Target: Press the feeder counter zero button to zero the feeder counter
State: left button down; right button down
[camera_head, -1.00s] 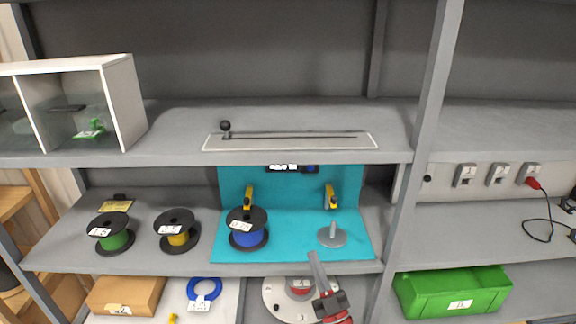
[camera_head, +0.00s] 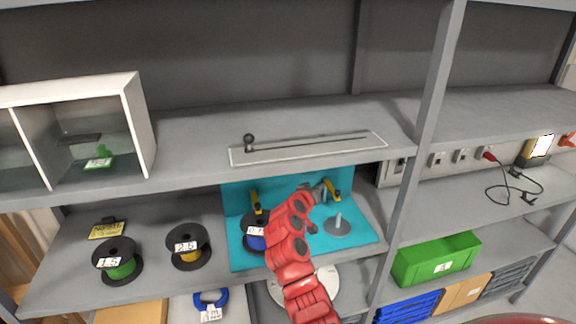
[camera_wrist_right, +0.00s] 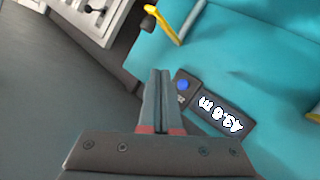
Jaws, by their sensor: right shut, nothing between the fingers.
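The feeder counter (camera_wrist_right: 218,110) is a small black box with a lit white readout, like 43.8 m, set on the teal panel in the right wrist view. Its round blue zero button (camera_wrist_right: 183,85) sits at one end of the box. My right gripper (camera_wrist_right: 160,72) is shut and empty; its fingertips appear just beside the button, and I cannot tell whether they touch. In the head view the right gripper (camera_head: 326,188) reaches in under the upper shelf at the teal feeder station (camera_head: 290,259). The counter is hidden there. My left gripper is not in view.
The upper shelf's edge (camera_head: 200,184) lies just above my right arm. A blue cable reel (camera_head: 254,243), yellow guides (camera_head: 255,200) and a grey post (camera_head: 338,222) stand around the gripper. Yellow (camera_head: 189,257) and green (camera_head: 120,268) reels stand left.

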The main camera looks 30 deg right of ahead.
jog(key=shift+s+d+r+g, duration=0.15)
jog(key=shift+s+d+g, duration=0.15)
jog(key=shift+w, duration=0.15)
jog(key=w+d+b, duration=0.2)
jog(key=w+b, duration=0.6)
jog(key=b, duration=0.1)
jog(key=shift+w, duration=0.15)
dwell(0.5)
